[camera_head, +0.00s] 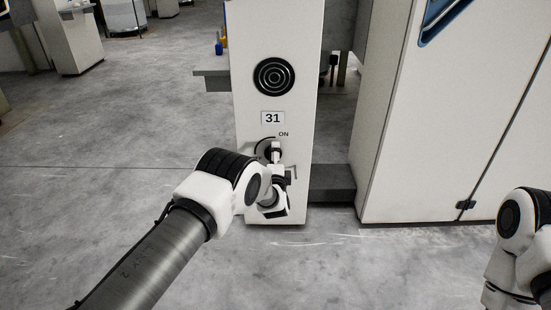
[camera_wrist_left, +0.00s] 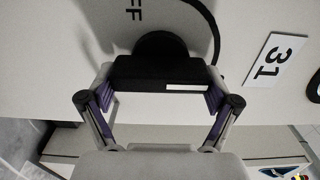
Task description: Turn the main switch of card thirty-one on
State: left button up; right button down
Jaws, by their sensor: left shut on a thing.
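The main switch (camera_head: 270,153) is a dark rotary knob low on the white end panel of card 31, under the plate (camera_head: 272,118) reading 31. In the left wrist view its black handle (camera_wrist_left: 150,72) lies between the fingers of my left gripper (camera_wrist_left: 163,88), which is shut on it. The handle's white mark is at its end toward the 31 plate (camera_wrist_left: 275,60). In the head view the left gripper (camera_head: 277,158) partly covers the knob; the ON label (camera_head: 283,134) shows just above. An "FF" lettering (camera_wrist_left: 133,10) shows in the left wrist view.
A round black ringed disc (camera_head: 274,76) is above the plate. A large white cabinet (camera_head: 440,130) stands to the right, with a dark low step (camera_head: 332,184) between. Part of my right arm shows at the right edge. Grey floor (camera_head: 110,180) is open on the left.

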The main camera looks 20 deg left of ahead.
pick_arm(q)
jog(key=shift+f, duration=0.15)
jog(key=o, duration=0.9)
jog(key=shift+s, duration=0.1)
jog(key=v, duration=1.2)
jog(key=shift+r, duration=0.2)
